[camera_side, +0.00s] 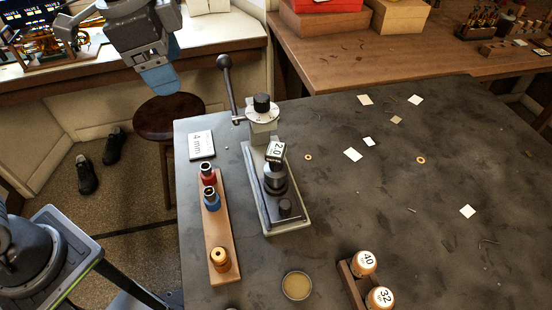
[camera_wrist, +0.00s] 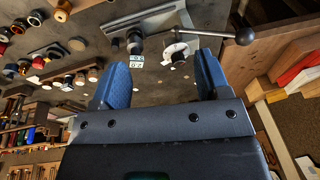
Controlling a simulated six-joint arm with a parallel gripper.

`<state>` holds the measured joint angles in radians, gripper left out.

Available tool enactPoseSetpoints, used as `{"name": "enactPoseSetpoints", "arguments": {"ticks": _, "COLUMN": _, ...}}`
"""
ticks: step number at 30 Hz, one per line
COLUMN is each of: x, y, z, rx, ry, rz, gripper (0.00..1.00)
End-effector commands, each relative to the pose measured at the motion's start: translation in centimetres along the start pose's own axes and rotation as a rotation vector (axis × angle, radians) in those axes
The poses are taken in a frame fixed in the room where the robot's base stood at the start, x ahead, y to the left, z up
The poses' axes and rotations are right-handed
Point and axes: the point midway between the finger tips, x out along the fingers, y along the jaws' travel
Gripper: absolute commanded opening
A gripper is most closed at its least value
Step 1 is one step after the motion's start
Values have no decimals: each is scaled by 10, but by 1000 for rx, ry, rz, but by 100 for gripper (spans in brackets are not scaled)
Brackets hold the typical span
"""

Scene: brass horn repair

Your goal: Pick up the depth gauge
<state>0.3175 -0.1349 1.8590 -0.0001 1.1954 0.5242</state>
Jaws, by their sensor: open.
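No object is clearly marked as a depth gauge, and I cannot tell for certain which one it is. A bench press (camera_side: 248,190) with a lever stands on the dark table. It carries a white round dial (camera_side: 263,114) with a black knob. A dark stepped piece (camera_side: 275,182) with a "20" tag (camera_side: 276,152) stands on its base. In the wrist view the dial (camera_wrist: 178,52) and the tag (camera_wrist: 136,61) show beyond my fingers. My gripper (camera_wrist: 160,78) has its blue fingers wide apart with nothing between them. In the side view my gripper (camera_side: 160,82) hangs above the stool, left of the press.
A wooden rack (camera_side: 218,235) holds red, blue and brass-coloured pieces. A "4 mm" card (camera_side: 201,145) lies behind it. A round dish (camera_side: 296,286) and a holder with "40" and "32" pieces (camera_side: 364,263) are in front. The press lever (camera_side: 225,75) sticks up.

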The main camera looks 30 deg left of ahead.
Motion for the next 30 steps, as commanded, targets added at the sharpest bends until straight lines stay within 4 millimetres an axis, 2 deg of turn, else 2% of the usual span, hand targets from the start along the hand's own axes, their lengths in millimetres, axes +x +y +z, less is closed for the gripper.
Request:
{"name": "enactPoseSetpoints", "arguments": {"ticks": 1, "x": 6, "y": 5, "z": -24, "rx": 102, "ry": -27, "rz": 27, "gripper": 69}}
{"name": "enactPoseSetpoints", "arguments": {"ticks": 6, "x": 25, "y": 28, "z": -84, "rx": 412, "ry": -94, "rz": 103, "gripper": 69}}
{"name": "enactPoseSetpoints", "arguments": {"ticks": 9, "x": 38, "y": 43, "z": -109, "rx": 550, "ry": -121, "rz": 138, "gripper": 69}}
{"name": "enactPoseSetpoints", "arguments": {"ticks": 12, "x": 46, "y": 54, "z": -124, "rx": 641, "ry": -137, "rz": 161, "gripper": 69}}
{"name": "enactPoseSetpoints", "arguments": {"ticks": 15, "x": 51, "y": 60, "z": -130, "rx": 688, "ry": -146, "rz": 173, "gripper": 69}}
{"name": "enactPoseSetpoints", "arguments": {"ticks": 19, "x": 64, "y": 63, "z": -129, "rx": 700, "ry": -150, "rz": 177, "gripper": 69}}
{"name": "enactPoseSetpoints", "arguments": {"ticks": 27, "x": 114, "y": 69, "z": -119, "rx": 696, "ry": -150, "rz": 177, "gripper": 69}}
{"name": "enactPoseSetpoints", "arguments": {"ticks": 30, "x": 127, "y": 70, "z": -117, "rx": 696, "ry": -148, "rz": 176, "gripper": 69}}
